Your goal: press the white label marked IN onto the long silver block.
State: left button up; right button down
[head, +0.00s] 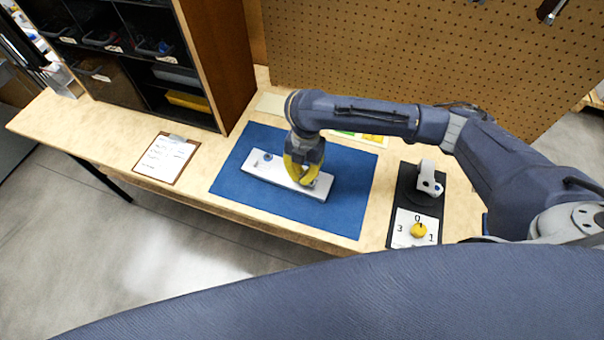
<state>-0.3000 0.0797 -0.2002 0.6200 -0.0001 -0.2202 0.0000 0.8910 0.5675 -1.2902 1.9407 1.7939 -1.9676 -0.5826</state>
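The long silver block (272,174) lies on the blue mat (344,203), slanting from upper left to lower right. A small dark round fitting sits near its left end. My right gripper (301,181), with yellow fingers, points down at the right half of the block and hides part of its top. I cannot tell whether the fingers touch the block, or whether they are open or shut. I cannot make out the white label marked IN; it may be hidden by the gripper. My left gripper is not in view.
Green and yellow cards (373,138) lie behind my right arm. A dark panel (402,197) with a grey-white device and a yellow knob (418,230) stands to the right. A clipboard (166,158) lies to the left. A shelf unit (220,60) and pegboard (400,50) close off the back.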

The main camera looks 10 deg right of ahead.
jog(key=shift+f, duration=0.95)
dwell(2.6)
dwell(0.4)
jog(key=c, duration=0.9)
grip_release()
jog(key=shift+o, duration=0.2)
jog(key=shift+r, duration=3.5)
